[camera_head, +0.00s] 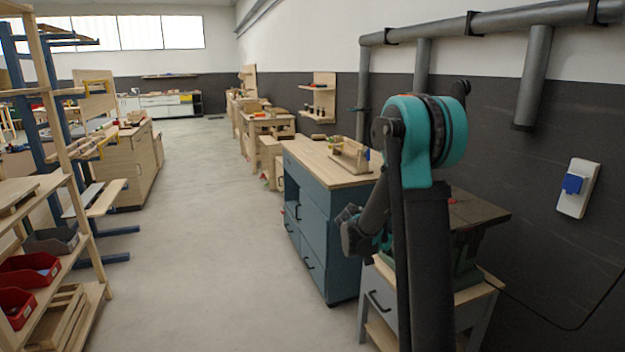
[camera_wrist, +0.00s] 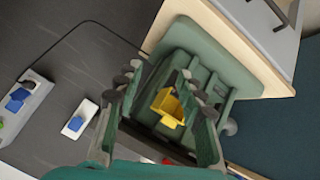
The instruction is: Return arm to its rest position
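My arm shows in the head view, folded, with a teal joint at the top and dark links hanging down. Its lower end is beside a small workbench (camera_head: 382,298), in front of a green machine. My gripper (camera_wrist: 160,84) shows in the wrist view with its two fingers apart and open. The green machine (camera_wrist: 195,50) lies beyond the fingers. A yellow part (camera_wrist: 167,108) shows between the fingers; it appears to lie beyond them, and I see no finger closed on it.
A blue cabinet (camera_head: 315,215) with a wooden top stands left of my arm. A wall socket (camera_head: 578,188) with a blue cover is at the right. Wooden shelves (camera_head: 75,185) with red bins line the left. The grey floor (camera_head: 200,240) between is clear.

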